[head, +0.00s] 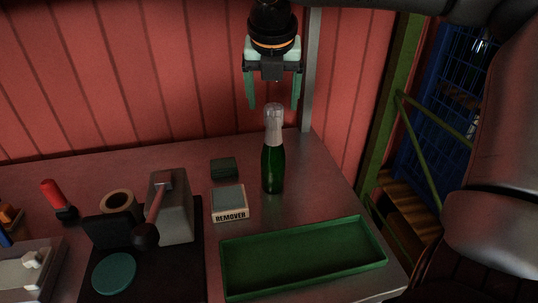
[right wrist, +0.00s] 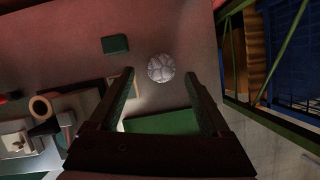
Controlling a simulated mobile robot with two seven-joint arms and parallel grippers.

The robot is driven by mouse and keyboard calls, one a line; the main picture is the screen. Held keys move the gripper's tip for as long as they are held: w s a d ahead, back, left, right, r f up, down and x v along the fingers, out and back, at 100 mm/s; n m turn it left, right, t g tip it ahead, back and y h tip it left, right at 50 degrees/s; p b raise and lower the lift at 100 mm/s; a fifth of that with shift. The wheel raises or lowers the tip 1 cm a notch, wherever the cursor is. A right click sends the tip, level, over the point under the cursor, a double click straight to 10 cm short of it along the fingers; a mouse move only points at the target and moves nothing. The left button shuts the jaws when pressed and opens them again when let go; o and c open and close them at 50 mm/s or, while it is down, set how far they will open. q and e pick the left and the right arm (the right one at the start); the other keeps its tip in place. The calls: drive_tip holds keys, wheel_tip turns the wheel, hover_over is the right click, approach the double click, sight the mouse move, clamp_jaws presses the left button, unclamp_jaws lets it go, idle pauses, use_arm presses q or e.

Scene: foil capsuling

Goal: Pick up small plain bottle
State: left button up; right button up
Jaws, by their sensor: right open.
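The small bottle (head: 273,160) is green glass with a silvery-white top. It stands upright on the grey table behind the green tray. In the right wrist view its pale round top (right wrist: 160,68) shows from above, a little beyond the fingertips. My right gripper (head: 272,103) is open and points down over the bottle. Its fingertips are near the height of the bottle's top, one to each side in the head view. In the right wrist view the jaws (right wrist: 160,85) are empty. My left gripper is not in view.
A green tray (head: 228,287) lies in front of the bottle. A box marked REMOVER (head: 229,212) and a small dark green block (head: 224,169) stand to its left. Further left is a grey device with a lever (head: 176,215). A metal post (head: 311,70) rises behind the table.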

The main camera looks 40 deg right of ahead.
sight(274, 126)
drive_tip(key=p+x, duration=0.1)
drive_tip(key=x, duration=0.8)
drive_tip(key=shift+s, duration=0.15)
clamp_jaws()
idle(0.5)
idle(0.7)
